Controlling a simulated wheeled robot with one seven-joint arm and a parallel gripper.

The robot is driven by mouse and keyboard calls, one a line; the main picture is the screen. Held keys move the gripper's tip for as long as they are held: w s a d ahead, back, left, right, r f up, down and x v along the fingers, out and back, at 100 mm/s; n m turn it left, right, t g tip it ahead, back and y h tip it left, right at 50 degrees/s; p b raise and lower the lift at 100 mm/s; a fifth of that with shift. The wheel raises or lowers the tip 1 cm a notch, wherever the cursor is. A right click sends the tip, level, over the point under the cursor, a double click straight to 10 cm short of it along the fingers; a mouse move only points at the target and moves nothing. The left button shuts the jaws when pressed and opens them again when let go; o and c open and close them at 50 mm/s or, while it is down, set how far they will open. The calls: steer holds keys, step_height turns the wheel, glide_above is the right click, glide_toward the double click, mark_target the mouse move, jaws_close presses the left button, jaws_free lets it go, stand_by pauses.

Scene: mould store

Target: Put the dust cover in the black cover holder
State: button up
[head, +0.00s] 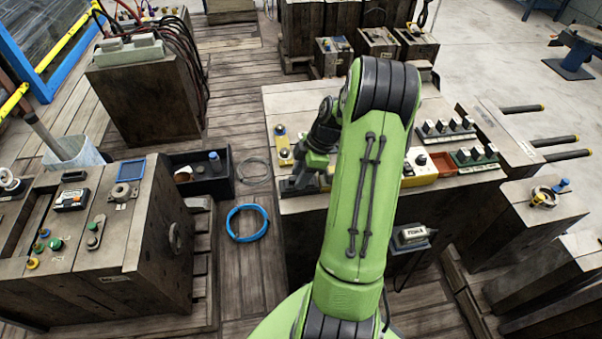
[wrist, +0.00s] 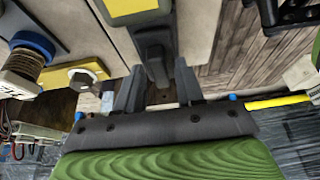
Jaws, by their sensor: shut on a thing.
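My gripper (wrist: 158,82) is shut on a dark grey piece (wrist: 152,40), which stands between its fingers in the wrist view. I cannot tell for certain that this piece is the dust cover. In the head view my gripper (head: 303,183) is low over the left part of the wooden bench (head: 310,203), partly hidden by my green arm. I cannot pick out the black cover holder with certainty. An open black bin (head: 231,187) with small items stands on the floor left of the bench.
Yellow fittings (head: 282,142) and an orange-red tray (head: 442,163) sit on the bench near my arm. Black-knobbed rows (head: 446,127) are at its right. A blue hose coil (head: 247,237) lies on the plank floor. A second wooden block (head: 110,215) with small parts stands left.

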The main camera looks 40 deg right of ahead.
steer(key=o, duration=1.5)
steer(key=shift+o, duration=0.2)
steer(key=shift+r+p, duration=2.7)
steer(key=shift+r, duration=1.15)
